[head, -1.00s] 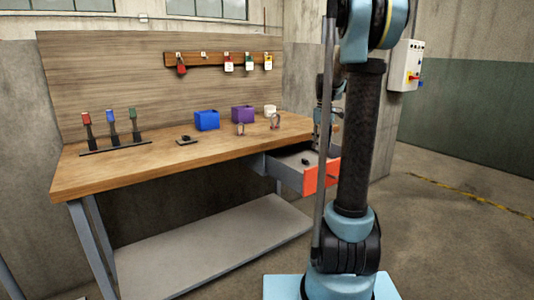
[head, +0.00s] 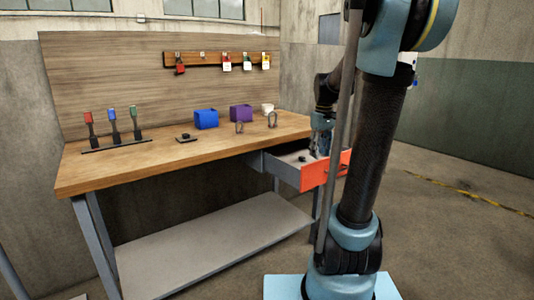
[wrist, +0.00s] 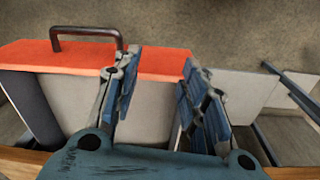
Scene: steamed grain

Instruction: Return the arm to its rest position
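My gripper (head: 321,146) is over the right end of the workbench, above the open drawer (head: 284,171) with its orange front. In the wrist view my gripper (wrist: 160,58) has its two blue-grey fingers spread apart with nothing between them. The drawer's orange front (wrist: 75,58) and dark handle (wrist: 88,31) lie below and beyond the fingers. In the head view my arm's upright link partly covers the handle end of the drawer.
Floor to the right is open.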

